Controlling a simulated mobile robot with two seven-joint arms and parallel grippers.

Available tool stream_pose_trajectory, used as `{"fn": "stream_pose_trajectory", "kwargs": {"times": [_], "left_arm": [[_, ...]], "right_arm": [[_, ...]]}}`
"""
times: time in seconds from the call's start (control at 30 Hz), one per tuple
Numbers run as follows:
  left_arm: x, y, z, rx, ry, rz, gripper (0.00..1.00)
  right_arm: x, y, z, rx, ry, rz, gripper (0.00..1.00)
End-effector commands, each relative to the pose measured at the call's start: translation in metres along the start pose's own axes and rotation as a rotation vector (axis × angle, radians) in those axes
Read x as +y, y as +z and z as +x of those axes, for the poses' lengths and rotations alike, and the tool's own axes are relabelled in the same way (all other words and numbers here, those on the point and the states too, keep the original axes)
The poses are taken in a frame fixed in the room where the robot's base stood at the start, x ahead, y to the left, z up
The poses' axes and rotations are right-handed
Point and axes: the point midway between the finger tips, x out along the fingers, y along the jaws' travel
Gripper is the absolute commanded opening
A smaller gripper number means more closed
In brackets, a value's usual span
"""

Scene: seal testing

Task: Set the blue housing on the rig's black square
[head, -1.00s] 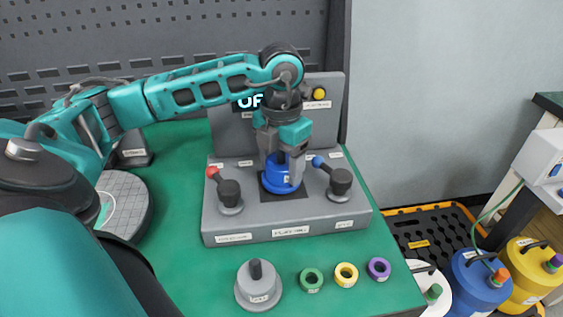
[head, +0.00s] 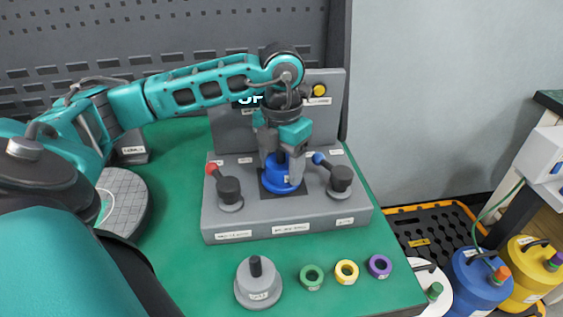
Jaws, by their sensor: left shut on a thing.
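The blue housing (head: 283,181) is upright on or just above the black square (head: 268,189) of the grey rig (head: 290,217), between two levers. Whether its base touches the square is hard to tell. My left gripper (head: 283,160) points straight down from above and is shut on the housing's narrower upper part. The fingers hide some of that part. My right gripper is not in view.
A red-tipped lever (head: 229,188) stands left of the housing and a blue-tipped lever (head: 340,179) right. In front lie a grey weight-like piece (head: 258,287) and green (head: 312,278), yellow (head: 346,272) and purple (head: 379,267) rings. Several jugs stand at lower right.

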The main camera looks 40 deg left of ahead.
Motion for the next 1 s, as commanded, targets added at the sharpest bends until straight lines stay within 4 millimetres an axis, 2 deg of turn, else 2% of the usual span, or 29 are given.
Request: {"fn": "stream_pose_trajectory", "kwargs": {"times": [0.6,0.63,0.9,1.0], "left_arm": [[-0.0004,0.0006,0.0007,-0.003,-0.002,0.0,0.05],[-0.0004,0.0006,0.0007,-0.003,-0.002,0.0,0.66],[-0.0002,0.0003,0.0012,-0.002,-0.001,0.0,0.92],[-0.0002,0.0002,0.0013,-0.001,-0.001,0.0,0.93]], "right_arm": [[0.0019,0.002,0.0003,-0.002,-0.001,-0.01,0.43],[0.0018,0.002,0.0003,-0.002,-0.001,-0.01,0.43],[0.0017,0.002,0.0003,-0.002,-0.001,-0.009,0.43],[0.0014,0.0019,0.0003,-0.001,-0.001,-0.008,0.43]]}}
